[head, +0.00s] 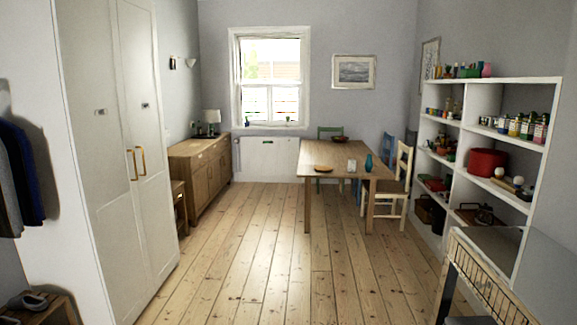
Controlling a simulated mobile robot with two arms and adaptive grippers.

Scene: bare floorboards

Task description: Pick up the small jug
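No small jug can be made out for certain. A small teal vessel (369,163) stands upright on the near right part of the wooden table (325,153), across the room. It is too small in the picture to tell whether it is a jug. A small white object (351,165) stands just left of it, and a shallow orange-brown dish (323,168) lies further left. Neither of my grippers is in view.
Bare floorboards (260,250) run clear to the table. Tall white cupboards (120,150) and a wooden sideboard (200,165) line the left. Chairs (400,180) stand at the table's right. White shelves (490,140) and a wire basket (490,285) take up the right.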

